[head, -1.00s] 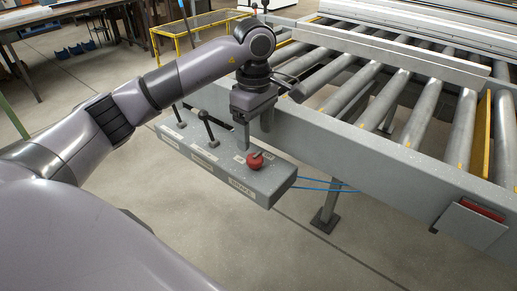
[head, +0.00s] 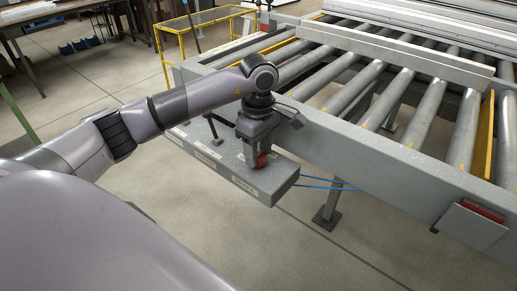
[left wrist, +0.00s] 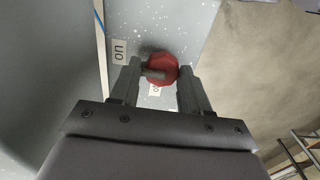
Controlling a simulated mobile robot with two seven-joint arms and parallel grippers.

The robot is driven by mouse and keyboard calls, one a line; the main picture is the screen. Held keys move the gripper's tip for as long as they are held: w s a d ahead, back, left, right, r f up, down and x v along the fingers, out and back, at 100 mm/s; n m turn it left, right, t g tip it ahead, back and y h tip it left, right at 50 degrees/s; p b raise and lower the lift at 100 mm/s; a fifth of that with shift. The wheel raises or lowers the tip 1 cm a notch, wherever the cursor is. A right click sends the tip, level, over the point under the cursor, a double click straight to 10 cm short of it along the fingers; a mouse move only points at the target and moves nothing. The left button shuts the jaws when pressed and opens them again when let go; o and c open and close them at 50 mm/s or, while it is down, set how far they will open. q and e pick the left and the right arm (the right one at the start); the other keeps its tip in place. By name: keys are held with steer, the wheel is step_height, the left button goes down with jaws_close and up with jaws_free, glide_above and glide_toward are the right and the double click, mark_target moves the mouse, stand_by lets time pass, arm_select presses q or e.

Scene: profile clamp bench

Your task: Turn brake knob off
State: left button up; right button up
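The red brake knob (head: 262,161) sits on top of the grey control box (head: 284,181), near its right end. In the left wrist view the knob (left wrist: 164,66) is round, with a grey bar across it reaching left. An "ON" label (left wrist: 118,51) lies to its left, and another label (left wrist: 155,89), partly hidden, lies below it. My left gripper (head: 259,162) points down over the knob. In the left wrist view the gripper (left wrist: 161,68) is open, one finger on each side of the knob, with small gaps visible. My right gripper is not in view.
A black lever (head: 214,130) stands on the box left of my gripper. The roller conveyor (head: 400,150) with its grey side rail lies behind and to the right. Blue cables (head: 325,184) run from the box. The floor in front is clear.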

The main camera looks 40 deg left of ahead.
arm_select(q)
steer(key=shift+n, duration=0.3)
steer(key=n+b, duration=0.1)
steer(key=n, duration=0.2)
steer(key=shift+n, duration=0.4)
steer(key=n, duration=0.4)
steer(key=shift+a, duration=0.1)
steer(key=n, duration=0.5)
steer(key=shift+r+b, duration=0.1)
steer(key=shift+b, duration=0.2)
steer(key=shift+n, duration=2.2)
steer(key=o, duration=1.1)
steer(key=shift+s, duration=0.1)
steer(key=shift+c, duration=0.2)
